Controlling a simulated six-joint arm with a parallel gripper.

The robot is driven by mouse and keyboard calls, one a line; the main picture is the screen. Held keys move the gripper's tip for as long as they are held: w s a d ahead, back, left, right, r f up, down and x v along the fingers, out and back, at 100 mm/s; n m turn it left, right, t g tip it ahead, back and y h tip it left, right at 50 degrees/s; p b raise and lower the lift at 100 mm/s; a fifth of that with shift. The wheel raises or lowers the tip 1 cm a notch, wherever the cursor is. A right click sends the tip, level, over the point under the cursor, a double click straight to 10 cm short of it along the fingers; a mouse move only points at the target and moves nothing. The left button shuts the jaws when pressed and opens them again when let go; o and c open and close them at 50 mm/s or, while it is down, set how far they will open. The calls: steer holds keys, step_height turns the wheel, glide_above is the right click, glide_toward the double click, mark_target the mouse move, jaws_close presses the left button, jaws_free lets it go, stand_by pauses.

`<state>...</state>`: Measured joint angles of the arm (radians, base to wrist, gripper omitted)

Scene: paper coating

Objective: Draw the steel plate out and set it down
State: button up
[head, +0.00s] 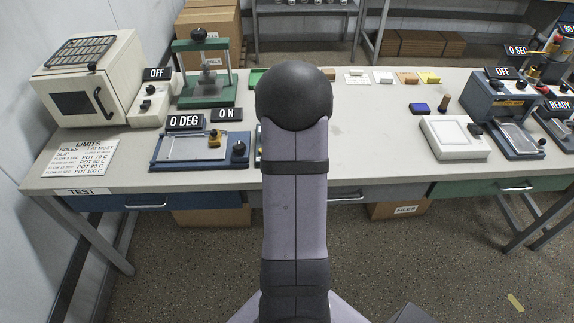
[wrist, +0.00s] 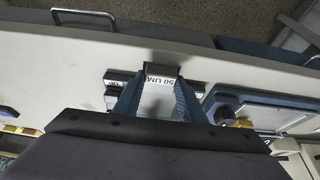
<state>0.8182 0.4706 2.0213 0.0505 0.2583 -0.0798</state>
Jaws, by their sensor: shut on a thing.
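My gripper (wrist: 161,80) shows in the wrist view, with its two blue fingers shut on a pale grey flat piece, which seems to be the steel plate (wrist: 158,100). A dark block with a white label reading "50 UM" (wrist: 160,79) is at the fingertips. I cannot tell whether the block is part of the plate or behind it. The plate's near end is hidden by my gripper body. In the head view my own arm hides the gripper and the plate.
On the bench (head: 370,120), a blue tray device (head: 200,148) with "0 DEG" and "ON" signs stands left of my arm. A green press (head: 205,75) and a white oven (head: 88,80) are further left. A white scale-like device (head: 455,138) stands right. The bench between is largely clear.

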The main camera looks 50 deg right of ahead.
stand_by(0.4)
steer(key=shift+r+p, duration=2.45)
steer(key=shift+r, duration=0.6)
steer(key=shift+d, duration=0.1)
steer(key=s+d+r+m+g+h+b, duration=0.1)
steer(key=s+d+m+b, duration=0.15)
steer(key=d, duration=0.65)
steer(key=s+d+m+b, duration=0.2)
steer(key=s+d, duration=0.2)
steer(key=d, duration=0.5)
steer(key=shift+f+p, duration=1.35)
steer(key=shift+f, duration=3.5)
steer(key=shift+f, duration=0.2)
steer(key=o, duration=1.2)
